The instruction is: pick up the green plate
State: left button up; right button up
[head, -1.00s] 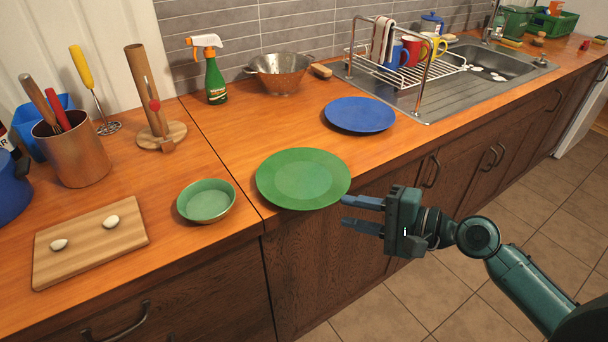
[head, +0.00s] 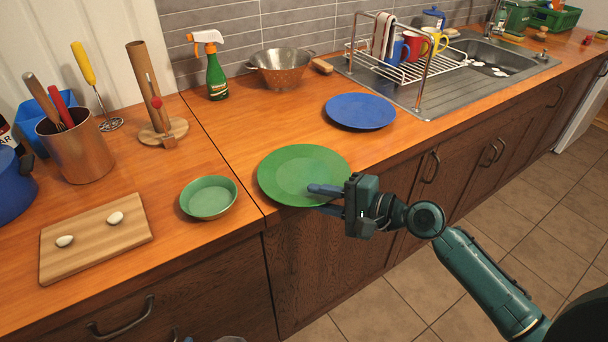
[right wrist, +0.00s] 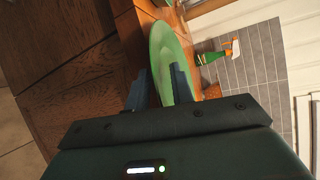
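The green plate (head: 290,170) lies flat on the wooden counter near its front edge in the head view, its rim reaching the edge. It also shows edge-on in the right wrist view (right wrist: 162,45). My right gripper (head: 315,199) is open at the plate's front right rim. Its upper finger is over the plate, and its lower finger is lower, at the rim and partly hidden. In the right wrist view, my right gripper (right wrist: 160,72) has its fingers apart, with the rim reaching between them; contact cannot be told. My left gripper is not in view.
A green bowl (head: 208,198) stands left of the plate, and a blue plate (head: 360,111) lies behind it to the right. A colander (head: 281,68) and a spray bottle (head: 215,76) stand at the back. Cabinet fronts drop below the counter edge.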

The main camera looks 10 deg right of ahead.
grip_shut()
jog(key=shift+r, duration=0.1)
dwell(0.3)
